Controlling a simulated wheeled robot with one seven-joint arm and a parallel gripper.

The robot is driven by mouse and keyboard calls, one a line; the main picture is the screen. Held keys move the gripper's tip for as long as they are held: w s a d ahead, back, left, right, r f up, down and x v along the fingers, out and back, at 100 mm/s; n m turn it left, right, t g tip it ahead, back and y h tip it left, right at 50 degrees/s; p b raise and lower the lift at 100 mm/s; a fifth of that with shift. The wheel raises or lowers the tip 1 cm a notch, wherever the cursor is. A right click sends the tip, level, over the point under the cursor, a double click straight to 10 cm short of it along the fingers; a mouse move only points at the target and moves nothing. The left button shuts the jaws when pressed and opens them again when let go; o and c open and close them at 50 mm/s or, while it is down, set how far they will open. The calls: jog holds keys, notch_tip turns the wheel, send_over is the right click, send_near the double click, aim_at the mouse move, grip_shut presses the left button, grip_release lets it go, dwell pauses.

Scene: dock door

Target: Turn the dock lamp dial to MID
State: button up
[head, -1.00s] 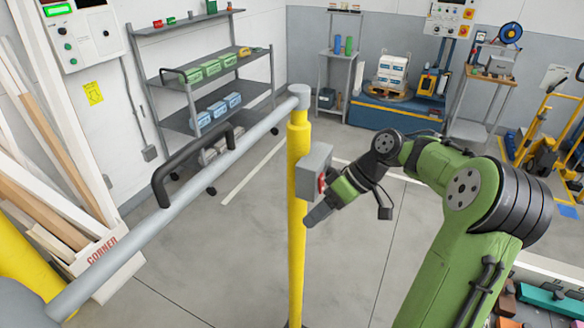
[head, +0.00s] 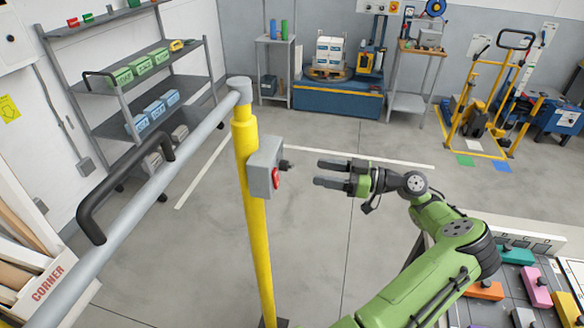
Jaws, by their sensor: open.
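A grey box (head: 262,160) is fixed to the yellow post (head: 256,240) near the middle of the head view. A small black knob (head: 286,164) sticks out of its right side, and a red button (head: 275,178) sits in front of it. No lettering for MID is readable, so I cannot tell the knob's setting or confirm it is the lamp dial. My gripper (head: 320,173) is to the right of the box, fingers pointing left towards it. Its jaws are apart and empty, with a gap between fingertips and knob.
A grey bar (head: 125,205) with a black handle (head: 88,215) runs from the post to the lower left. Shelves (head: 190,92) stand behind it. A bench (head: 515,262) with coloured blocks is at lower right. Floor behind the gripper is clear.

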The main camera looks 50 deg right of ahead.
aim_at(292, 167)
jog(key=x, duration=0.8)
jog(key=shift+w+p, duration=0.15)
jog(key=shift+p, duration=0.25)
grip_shut()
jog(key=shift+a+m, duration=0.1)
jog(key=shift+m, duration=0.2)
jog(key=m+p, duration=0.5)
jog(key=m, duration=0.5)
jog(key=shift+r, duration=0.1)
grip_release()
